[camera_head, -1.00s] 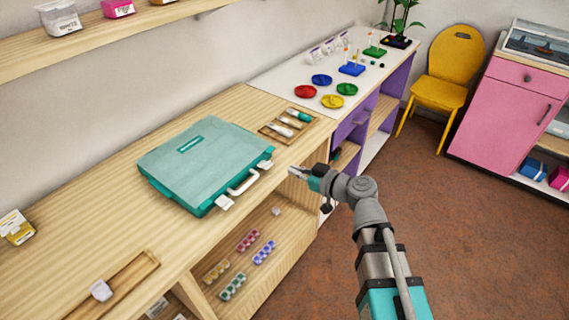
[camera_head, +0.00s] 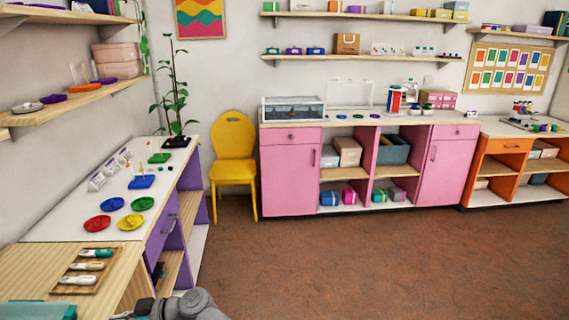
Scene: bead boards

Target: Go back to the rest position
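My arm shows only as a grey joint at the bottom edge of the head view, left of the middle. My gripper's fingers are almost wholly cut off by the lower frame edge, so I cannot tell whether they are open or shut. The teal case (camera_head: 38,310) shows only as a strip in the bottom left corner, on the wooden counter (camera_head: 30,262). A wooden tray (camera_head: 65,288) with several tube-like tools lies on the counter just behind the case.
A white-topped purple unit (camera_head: 60,222) with coloured dishes and bead boards runs along the left wall. A yellow chair (camera_head: 233,155) stands in the corner. Pink cabinets (camera_head: 290,170) and an orange unit (camera_head: 505,147) line the back wall. The brown floor (camera_head: 370,265) is clear.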

